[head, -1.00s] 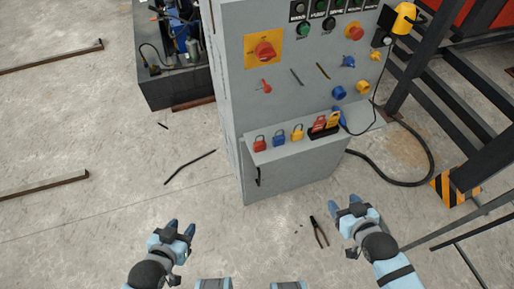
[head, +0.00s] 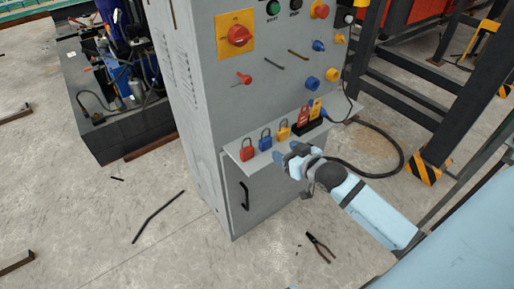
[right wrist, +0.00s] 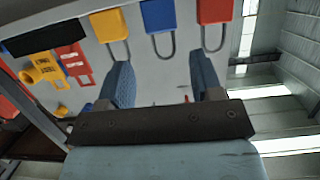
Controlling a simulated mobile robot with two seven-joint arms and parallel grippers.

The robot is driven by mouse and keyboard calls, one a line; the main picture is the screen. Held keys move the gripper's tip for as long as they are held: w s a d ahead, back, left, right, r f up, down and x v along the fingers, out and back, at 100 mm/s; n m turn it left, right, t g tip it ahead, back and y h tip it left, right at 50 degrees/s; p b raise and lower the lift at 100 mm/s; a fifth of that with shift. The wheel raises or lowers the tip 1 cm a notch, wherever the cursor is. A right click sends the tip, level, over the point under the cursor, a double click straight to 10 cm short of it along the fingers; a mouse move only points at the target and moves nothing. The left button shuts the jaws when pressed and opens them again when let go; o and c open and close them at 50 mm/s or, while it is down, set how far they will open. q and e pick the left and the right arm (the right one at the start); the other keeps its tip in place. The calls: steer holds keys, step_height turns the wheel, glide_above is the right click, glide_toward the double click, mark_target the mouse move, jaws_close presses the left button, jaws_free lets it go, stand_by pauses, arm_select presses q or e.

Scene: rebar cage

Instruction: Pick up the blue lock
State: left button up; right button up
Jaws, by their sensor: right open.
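The blue lock (head: 265,141) stands upright on the narrow shelf (head: 240,160) of the grey cabinet, between a red lock (head: 247,151) and a yellow lock (head: 283,131). My right gripper (head: 285,153) is at the shelf's front edge, just right of the blue lock and apart from it. In the right wrist view the right gripper (right wrist: 162,72) is open and empty. There the blue lock (right wrist: 159,15) lies beyond the fingertips, lined up with the gap between them. My left gripper is outside the head view.
Red and yellow tags (head: 309,112) stand in a black holder right of the locks. Knobs and a red switch (head: 239,36) project from the panel above. A dark steel frame (head: 440,120) stands at the right.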

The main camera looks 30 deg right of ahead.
mark_target(268, 141)
steer(key=b+x, duration=0.1)
steer(key=x, duration=0.5)
steer(key=shift+w+f, duration=0.15)
steer(key=shift+w, duration=0.15)
steer(key=b+x, duration=0.1)
steer(key=x, duration=0.4)
steer(key=shift+w, duration=0.15)
steer(key=c, duration=0.7)
step_height(268, 141, up, 10)
steer(key=p, duration=0.2)
